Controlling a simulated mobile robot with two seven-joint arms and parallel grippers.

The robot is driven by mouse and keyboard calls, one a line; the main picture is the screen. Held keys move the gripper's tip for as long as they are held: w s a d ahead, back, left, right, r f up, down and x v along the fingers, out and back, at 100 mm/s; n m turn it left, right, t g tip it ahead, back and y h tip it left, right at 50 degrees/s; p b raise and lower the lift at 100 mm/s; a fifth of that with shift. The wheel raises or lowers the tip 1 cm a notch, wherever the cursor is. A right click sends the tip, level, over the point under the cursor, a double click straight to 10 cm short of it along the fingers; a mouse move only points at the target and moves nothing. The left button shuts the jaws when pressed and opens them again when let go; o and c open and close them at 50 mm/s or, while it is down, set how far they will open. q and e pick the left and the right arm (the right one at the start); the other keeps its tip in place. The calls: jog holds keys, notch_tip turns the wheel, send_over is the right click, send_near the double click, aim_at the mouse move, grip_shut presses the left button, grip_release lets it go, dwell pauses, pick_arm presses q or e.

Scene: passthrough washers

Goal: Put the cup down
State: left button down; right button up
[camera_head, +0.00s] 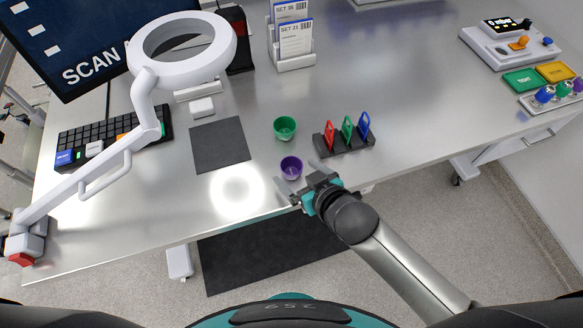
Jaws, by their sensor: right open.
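A small purple cup (291,167) stands upright on the metal table near its front edge. A similar green cup (285,128) stands behind it. My right gripper (299,175) is open at the purple cup, with one finger to the cup's front left and the other to its right. Whether the fingers touch the cup cannot be told from this view. My left gripper is not in view.
A black rack (344,144) with red, green and blue tags stands right of the cups. A card holder (293,60) stands behind. The table's right middle is clear.

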aim_at(288, 165)
jog(key=shift+b+x, duration=0.3)
jog(key=shift+x, duration=2.05)
jog(key=shift+d, duration=0.15)
jog(key=c, duration=1.5)
